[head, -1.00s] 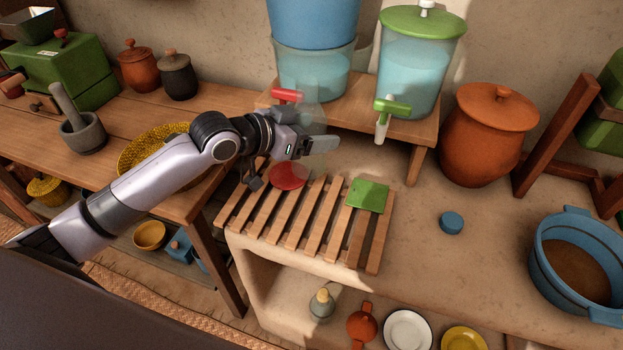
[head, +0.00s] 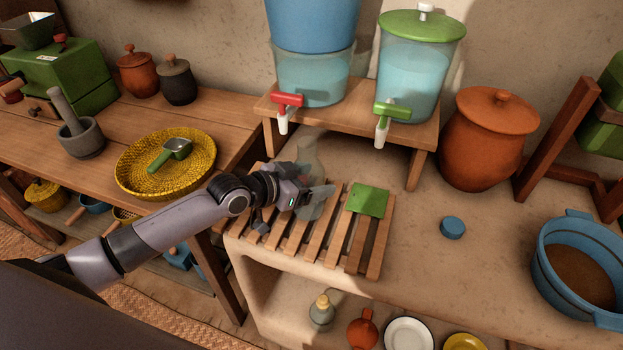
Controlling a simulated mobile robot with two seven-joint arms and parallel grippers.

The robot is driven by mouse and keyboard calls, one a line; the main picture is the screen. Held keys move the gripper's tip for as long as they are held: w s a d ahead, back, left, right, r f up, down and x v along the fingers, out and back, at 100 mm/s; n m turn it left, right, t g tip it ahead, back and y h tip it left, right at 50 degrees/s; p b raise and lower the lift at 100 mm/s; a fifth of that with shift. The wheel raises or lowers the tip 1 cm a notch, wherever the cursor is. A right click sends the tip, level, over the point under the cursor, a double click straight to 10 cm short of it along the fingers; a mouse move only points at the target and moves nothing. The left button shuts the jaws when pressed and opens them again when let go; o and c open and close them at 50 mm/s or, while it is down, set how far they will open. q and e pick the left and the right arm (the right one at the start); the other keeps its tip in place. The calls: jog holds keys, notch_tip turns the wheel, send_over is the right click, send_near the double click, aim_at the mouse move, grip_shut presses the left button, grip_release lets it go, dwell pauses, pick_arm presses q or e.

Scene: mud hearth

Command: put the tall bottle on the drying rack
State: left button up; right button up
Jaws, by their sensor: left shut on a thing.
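The tall bottle (head: 307,155) is clear glass and stands roughly upright, its neck showing above my left gripper (head: 318,194). The gripper is shut on the bottle's body from the left and hides part of it. The drying rack (head: 355,243) is a set of wooden slats on the mud ledge. The bottle's lower part is over the rack's left-middle slats; I cannot tell whether its base touches them. My right gripper is not in view.
The wooden dispenser stand (head: 340,125) is close behind the bottle, with a red tap (head: 287,99) overhanging. A blue lid-like disc (head: 452,228) and a clay pot (head: 487,140) are to the right.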

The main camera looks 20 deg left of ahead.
pick_arm(q)
jog(key=shift+f, duration=0.1)
jog(key=shift+f, duration=0.15)
jog(key=o, duration=1.1)
